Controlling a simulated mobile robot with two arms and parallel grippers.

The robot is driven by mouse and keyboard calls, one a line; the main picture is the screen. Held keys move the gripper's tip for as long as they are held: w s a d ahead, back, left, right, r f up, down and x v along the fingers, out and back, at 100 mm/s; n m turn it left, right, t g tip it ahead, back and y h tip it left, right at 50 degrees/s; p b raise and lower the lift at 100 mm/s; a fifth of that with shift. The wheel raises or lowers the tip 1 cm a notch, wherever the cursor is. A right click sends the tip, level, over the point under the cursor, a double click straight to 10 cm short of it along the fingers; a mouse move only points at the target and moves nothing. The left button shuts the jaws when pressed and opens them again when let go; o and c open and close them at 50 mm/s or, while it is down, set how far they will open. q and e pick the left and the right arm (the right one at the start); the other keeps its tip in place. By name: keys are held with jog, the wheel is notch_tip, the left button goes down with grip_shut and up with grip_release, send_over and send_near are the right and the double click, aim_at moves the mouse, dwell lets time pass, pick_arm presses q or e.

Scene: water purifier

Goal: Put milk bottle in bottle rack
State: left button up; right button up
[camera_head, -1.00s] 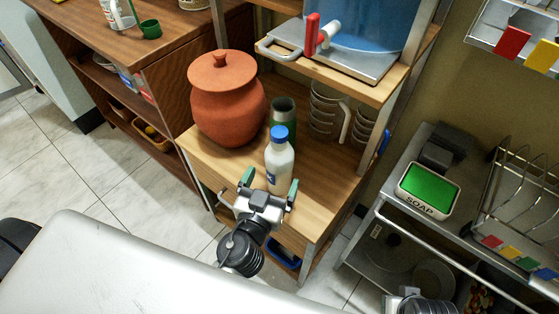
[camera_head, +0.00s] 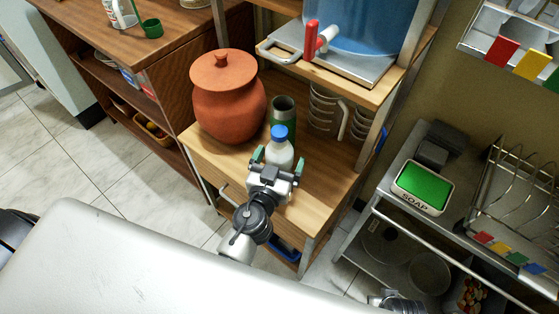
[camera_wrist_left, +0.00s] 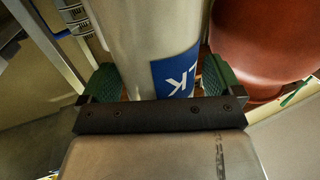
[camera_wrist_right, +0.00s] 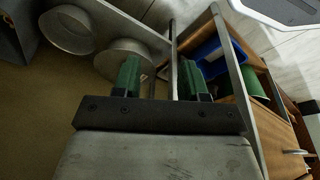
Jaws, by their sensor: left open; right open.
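The milk bottle (camera_head: 279,152), white with a blue cap and a blue label, stands upright on the wooden shelf. My left gripper (camera_head: 277,162) is open at the bottle, with one green finger on either side of it. The left wrist view shows the bottle body (camera_wrist_left: 135,45) between the fingers, not clamped. A wire rack (camera_head: 520,195) with coloured tags stands at the right; I cannot tell if this is the bottle rack. My right gripper (camera_wrist_right: 158,78) is open and empty in the right wrist view; in the head view only part of its arm shows at the bottom edge.
A terracotta pot (camera_head: 228,100) and a dark green cup (camera_head: 283,109) stand close to the bottle. A green soap box (camera_head: 424,186) sits left of the wire rack.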

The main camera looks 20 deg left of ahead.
pick_arm(q)
jog(key=c, duration=1.2)
jog(key=shift+c, duration=1.3)
jog(key=shift+r, duration=0.25)
